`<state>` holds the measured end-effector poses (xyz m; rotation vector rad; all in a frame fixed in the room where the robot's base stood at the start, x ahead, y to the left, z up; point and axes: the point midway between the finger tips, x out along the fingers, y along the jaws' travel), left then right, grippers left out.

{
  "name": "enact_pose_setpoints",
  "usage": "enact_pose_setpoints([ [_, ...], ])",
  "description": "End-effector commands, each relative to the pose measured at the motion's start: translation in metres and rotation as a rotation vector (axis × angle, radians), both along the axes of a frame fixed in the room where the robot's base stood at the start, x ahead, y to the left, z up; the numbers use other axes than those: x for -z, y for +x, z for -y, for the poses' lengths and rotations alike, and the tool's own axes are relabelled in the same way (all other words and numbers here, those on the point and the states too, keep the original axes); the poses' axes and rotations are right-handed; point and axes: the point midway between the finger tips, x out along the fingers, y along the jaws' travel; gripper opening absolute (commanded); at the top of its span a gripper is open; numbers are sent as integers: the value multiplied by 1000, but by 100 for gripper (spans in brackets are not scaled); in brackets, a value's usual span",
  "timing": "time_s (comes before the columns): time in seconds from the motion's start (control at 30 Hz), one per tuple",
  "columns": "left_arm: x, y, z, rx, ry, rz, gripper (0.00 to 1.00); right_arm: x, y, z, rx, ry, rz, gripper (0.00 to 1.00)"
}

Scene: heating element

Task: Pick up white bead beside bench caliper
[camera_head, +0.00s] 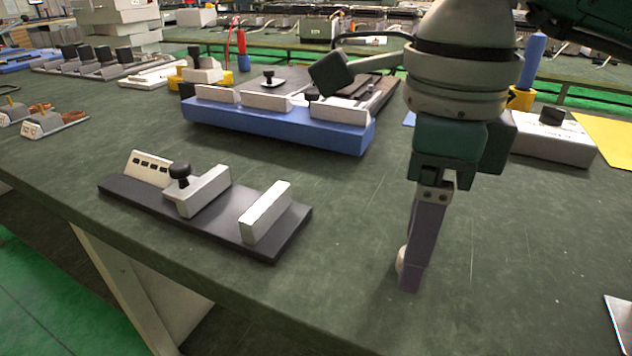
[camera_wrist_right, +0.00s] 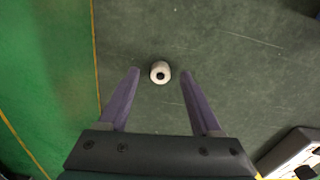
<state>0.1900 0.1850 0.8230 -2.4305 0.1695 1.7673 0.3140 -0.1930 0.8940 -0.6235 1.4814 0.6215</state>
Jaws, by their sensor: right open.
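The white bead (camera_head: 401,260) sits on the green bench top to the right of the bench caliper, partly hidden by my gripper in the head view. In the right wrist view the bead (camera_wrist_right: 160,72) shows whole, with a dark hole facing the camera. The bench caliper (camera_head: 205,205) has a dark base with white blocks and a black knob. My right gripper (camera_head: 409,283) points down at the bead, fingers overlapping in the head view. In the wrist view its purple fingers are open, tips on either side of the bead with visible gaps. My left gripper is not in view.
A blue fixture with white blocks (camera_head: 275,125) stands behind the caliper. A grey-white box with a black knob (camera_head: 552,140) and a yellow sheet (camera_head: 608,138) lie at the right. The bench edge runs along the front left. The bench around the bead is clear.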

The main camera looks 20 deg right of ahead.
Motion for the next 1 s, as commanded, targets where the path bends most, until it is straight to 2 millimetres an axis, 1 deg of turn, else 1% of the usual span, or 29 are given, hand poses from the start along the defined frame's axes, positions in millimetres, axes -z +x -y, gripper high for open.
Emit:
enact_pose_setpoints([
  [0.03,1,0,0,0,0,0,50,6,0,0,0,1,-2,66],
  [0.1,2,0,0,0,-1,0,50,8,0,0,0,1,-1,66],
  [0.3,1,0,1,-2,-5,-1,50,9,0,0,-1,1,1,66],
  [0.37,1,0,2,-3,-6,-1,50,9,0,0,-1,1,1,60],
  [0.9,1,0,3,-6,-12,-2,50,8,0,0,-1,1,1,0],
  [1.0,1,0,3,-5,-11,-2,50,8,0,0,-1,1,1,0],
])
